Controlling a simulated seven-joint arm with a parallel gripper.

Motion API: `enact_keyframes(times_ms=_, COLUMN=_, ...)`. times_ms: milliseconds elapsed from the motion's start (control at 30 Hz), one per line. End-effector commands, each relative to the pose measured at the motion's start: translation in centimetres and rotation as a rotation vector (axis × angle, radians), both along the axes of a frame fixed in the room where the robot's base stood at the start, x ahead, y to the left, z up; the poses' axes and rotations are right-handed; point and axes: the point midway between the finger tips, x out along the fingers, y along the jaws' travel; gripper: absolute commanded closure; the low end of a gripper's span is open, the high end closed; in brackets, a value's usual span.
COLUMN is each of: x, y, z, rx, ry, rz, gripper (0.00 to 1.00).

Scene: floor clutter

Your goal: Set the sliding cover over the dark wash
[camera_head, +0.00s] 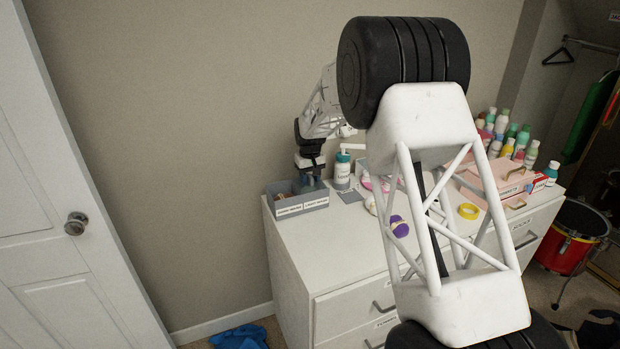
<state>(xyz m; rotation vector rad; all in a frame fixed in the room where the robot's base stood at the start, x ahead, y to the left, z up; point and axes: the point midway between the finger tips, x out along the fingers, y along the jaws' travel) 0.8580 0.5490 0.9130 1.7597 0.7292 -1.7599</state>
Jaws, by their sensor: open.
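A small grey bin (303,208) stands at the back left of the white dresser top. Its front carries two labels, too small to read surely, and its left part holds brownish items. My gripper (311,182) points down at the bin's right part; its jaws are open, and the fingertips are partly hidden by the bin wall. I cannot tell whether they touch anything inside. A flat grey plate (350,197) lies just right of the bin; I cannot tell whether it is the sliding cover. The dark wash cannot be told apart.
A white bottle with a teal cap (342,174) stands close right of my gripper. The dresser's front left top is clear. My arm hides its middle.

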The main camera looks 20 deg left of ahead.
Motion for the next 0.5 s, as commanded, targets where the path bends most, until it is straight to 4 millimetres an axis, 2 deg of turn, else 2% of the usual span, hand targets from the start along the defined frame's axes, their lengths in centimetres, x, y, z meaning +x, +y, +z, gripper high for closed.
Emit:
enact_keyframes(times_ms=33, x=0.00, y=0.00, z=0.00, rx=0.000, ry=0.000, rz=0.000, gripper=0.60)
enact_keyframes(times_ms=300, x=0.01, y=0.01, z=0.01, rx=0.000, ry=0.000, rz=0.000, gripper=1.00)
enact_keyframes(times_ms=500, x=0.01, y=0.01, z=0.01, rx=0.000, ry=0.000, rz=0.000, gripper=1.00)
